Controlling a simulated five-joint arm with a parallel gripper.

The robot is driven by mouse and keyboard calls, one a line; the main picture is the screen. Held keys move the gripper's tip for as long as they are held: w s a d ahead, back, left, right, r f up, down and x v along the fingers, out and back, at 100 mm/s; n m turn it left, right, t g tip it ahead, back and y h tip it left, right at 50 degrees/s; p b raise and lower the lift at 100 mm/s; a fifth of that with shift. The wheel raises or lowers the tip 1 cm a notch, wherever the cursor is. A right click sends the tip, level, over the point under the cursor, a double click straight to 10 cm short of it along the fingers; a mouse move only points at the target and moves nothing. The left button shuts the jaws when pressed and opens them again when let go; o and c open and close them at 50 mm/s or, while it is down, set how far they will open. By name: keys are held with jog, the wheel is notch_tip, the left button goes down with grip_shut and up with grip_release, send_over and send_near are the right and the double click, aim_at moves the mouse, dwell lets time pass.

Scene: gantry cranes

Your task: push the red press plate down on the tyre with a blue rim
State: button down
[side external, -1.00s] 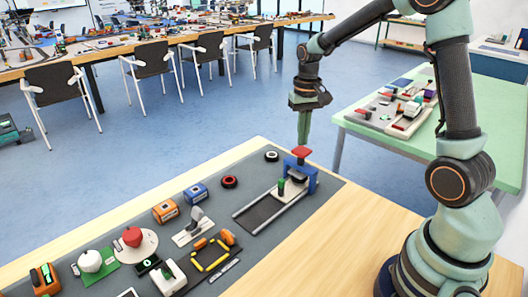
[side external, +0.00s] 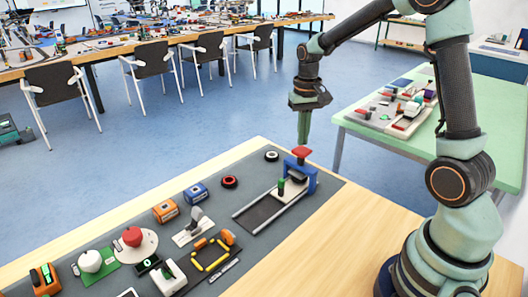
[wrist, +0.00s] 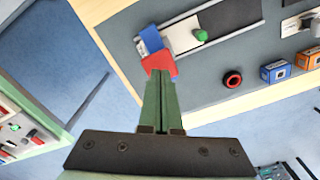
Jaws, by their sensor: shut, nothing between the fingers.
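The red press plate (side external: 302,151) sits on top of the blue gantry (side external: 312,180) at the far end of the mat. In the wrist view, the red plate (wrist: 158,62) lies at my fingertips, partly covering the blue gantry (wrist: 150,37). My gripper (side external: 303,143) is shut and empty, pointing down directly over the plate. The tips look at or just above it; I cannot tell whether they touch. A dark round thing (side external: 298,179) shows under the gantry, mostly hidden. I cannot make out a blue rim on it.
A rail track with a green knob (side external: 282,187) runs out from the gantry. A red-rimmed tyre (side external: 229,182) and a white-rimmed tyre (side external: 272,155) lie nearby. Blue and orange boxes (side external: 195,194) stand further left. The mat's right side is clear.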

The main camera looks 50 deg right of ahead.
aim_at(302, 150)
jog(key=shift+f, duration=1.6)
dwell(0.6)
jog(key=shift+r, duration=4.1)
jog(key=shift+s+a+r, duration=0.1)
jog(key=shift+a+r, duration=0.05)
jog(key=s+a+r+n+t, duration=0.5)
jog(key=s+a+n, duration=0.1)
jog(key=s+a, duration=0.5)
jog(key=shift+s+a+r+t, duration=0.15)
jog(key=shift+a+t, duration=0.15)
jog(key=shift+a, duration=0.05)
